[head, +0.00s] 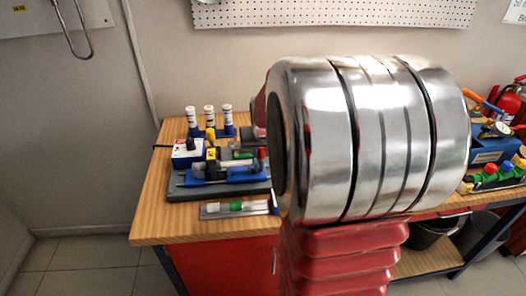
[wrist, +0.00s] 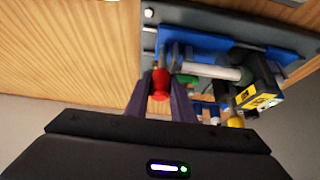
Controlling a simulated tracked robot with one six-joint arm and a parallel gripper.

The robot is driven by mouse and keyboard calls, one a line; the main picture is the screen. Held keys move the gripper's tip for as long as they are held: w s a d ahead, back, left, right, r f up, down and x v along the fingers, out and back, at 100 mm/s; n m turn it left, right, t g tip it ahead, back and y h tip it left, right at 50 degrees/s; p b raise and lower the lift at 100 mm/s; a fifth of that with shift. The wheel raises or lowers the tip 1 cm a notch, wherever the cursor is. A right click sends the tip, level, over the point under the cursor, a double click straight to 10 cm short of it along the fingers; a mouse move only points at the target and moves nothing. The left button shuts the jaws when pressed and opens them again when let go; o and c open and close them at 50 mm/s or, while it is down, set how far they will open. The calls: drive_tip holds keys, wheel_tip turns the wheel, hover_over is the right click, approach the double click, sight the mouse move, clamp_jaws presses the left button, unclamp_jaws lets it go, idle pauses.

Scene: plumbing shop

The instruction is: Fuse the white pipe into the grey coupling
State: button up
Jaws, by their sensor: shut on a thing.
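My gripper (wrist: 161,88) is at the blue fusion fixture (wrist: 195,42), its two purple fingers shut on a red knob (wrist: 160,82) at the fixture's end. The white pipe (wrist: 216,71) lies along the fixture beside the fingers, with a green piece (wrist: 187,80) near its knob-side end. Its far end meets a dark area by a black tool with a yellow label (wrist: 262,96). The grey coupling cannot be clearly told there. In the head view the blue fixture (head: 228,175) and red knob (head: 262,154) show, but my arm hides most of the gripper.
Three white-capped tubes (head: 209,116) stand at the bench's back. A white and blue box (head: 186,152) is left of the fixture. A grey tray (head: 234,211) with a white and green piece lies in front. The wooden bench's left front (head: 160,225) is clear.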

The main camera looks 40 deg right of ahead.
drive_tip(key=shift+w+a, duration=0.4)
drive_tip(key=shift+a, duration=0.2)
drive_tip(key=shift+o, duration=0.8)
drive_tip(key=shift+a, duration=0.1)
idle(0.7)
idle(4.3)
